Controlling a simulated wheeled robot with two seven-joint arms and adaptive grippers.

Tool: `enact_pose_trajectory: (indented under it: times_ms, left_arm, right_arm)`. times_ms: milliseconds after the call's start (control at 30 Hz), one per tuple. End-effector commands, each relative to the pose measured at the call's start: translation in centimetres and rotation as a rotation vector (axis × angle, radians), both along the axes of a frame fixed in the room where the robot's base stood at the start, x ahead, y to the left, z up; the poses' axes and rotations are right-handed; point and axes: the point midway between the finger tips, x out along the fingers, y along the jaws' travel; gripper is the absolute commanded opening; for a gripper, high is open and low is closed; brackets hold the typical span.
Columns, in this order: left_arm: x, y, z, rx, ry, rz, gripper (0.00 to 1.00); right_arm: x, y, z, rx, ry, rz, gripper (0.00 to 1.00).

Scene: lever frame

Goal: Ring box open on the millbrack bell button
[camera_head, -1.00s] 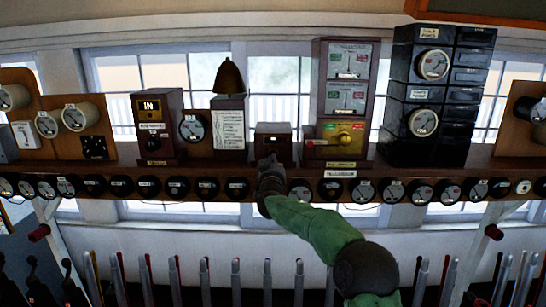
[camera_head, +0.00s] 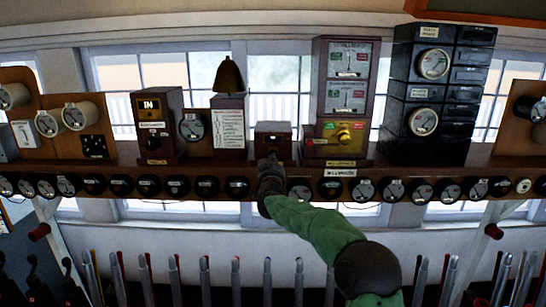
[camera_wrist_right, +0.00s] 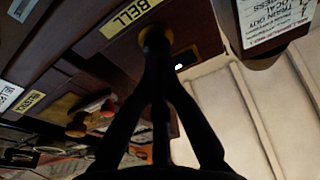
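The bell button unit is a small dark wooden box (camera_head: 273,138) on the shelf, between the brass bell's stand and the tall red-brown instrument. In the right wrist view a yellow BELL label (camera_wrist_right: 130,17) shows beside a round brass button (camera_wrist_right: 154,37). My right gripper (camera_head: 269,163) is just in front of and below the box. In the wrist view my right gripper (camera_wrist_right: 155,55) has its dark fingers drawn together at the tips, right at the button. They overlap its edge; whether they press it cannot be told. My left gripper is not in view.
The brass bell (camera_head: 229,76) stands left of the box. The tall instrument (camera_head: 346,100) with a brass knob (camera_head: 344,137) stands close on the right. Black stacked units (camera_head: 432,95) are farther right. Round dials line the shelf front (camera_head: 210,187); lever tops stand below.

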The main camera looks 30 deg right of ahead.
Motion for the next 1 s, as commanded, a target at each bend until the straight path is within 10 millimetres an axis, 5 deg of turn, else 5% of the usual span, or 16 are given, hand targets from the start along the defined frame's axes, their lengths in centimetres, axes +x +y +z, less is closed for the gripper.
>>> enact_pose_trajectory:
  times_ms: [667, 1000]
  left_arm:
    - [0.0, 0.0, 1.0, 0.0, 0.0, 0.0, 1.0]
    - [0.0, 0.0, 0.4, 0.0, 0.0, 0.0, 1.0]
  right_arm:
    - [1.4, -0.9, 0.0, 0.001, 0.0, -0.001, 0.0]
    - [0.5, -0.4, 0.0, 0.0, -0.001, 0.0, 0.0]
